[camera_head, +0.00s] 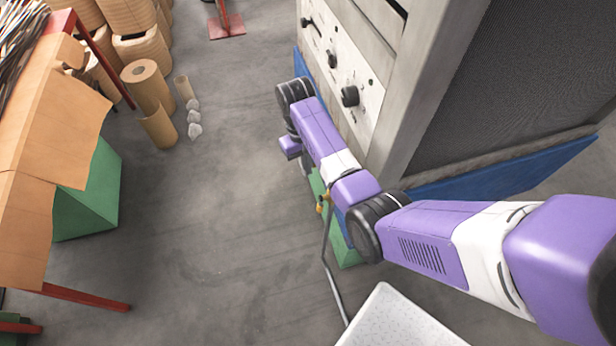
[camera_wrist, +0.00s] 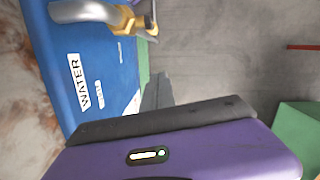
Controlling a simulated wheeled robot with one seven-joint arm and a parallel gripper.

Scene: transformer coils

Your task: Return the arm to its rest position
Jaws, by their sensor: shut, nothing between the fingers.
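My purple and white arm (camera_head: 430,235) reaches from the lower right toward the upper left in the head view, beside the large grey cabinet. It bends downward at its black far joints. My gripper (camera_wrist: 157,92) shows as dark grey fingers beyond the purple wrist housing in the wrist view. The fingers are together with nothing visible between them.
A grey cabinet (camera_head: 420,100) with knobs stands close to my arm. A blue unit marked WATER (camera_wrist: 95,75) has a yellow and grey fitting (camera_wrist: 118,14). A grey hose (camera_head: 332,275) hangs below my arm. Cardboard rolls (camera_head: 148,88) stand at left; open floor (camera_head: 220,230) lies between.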

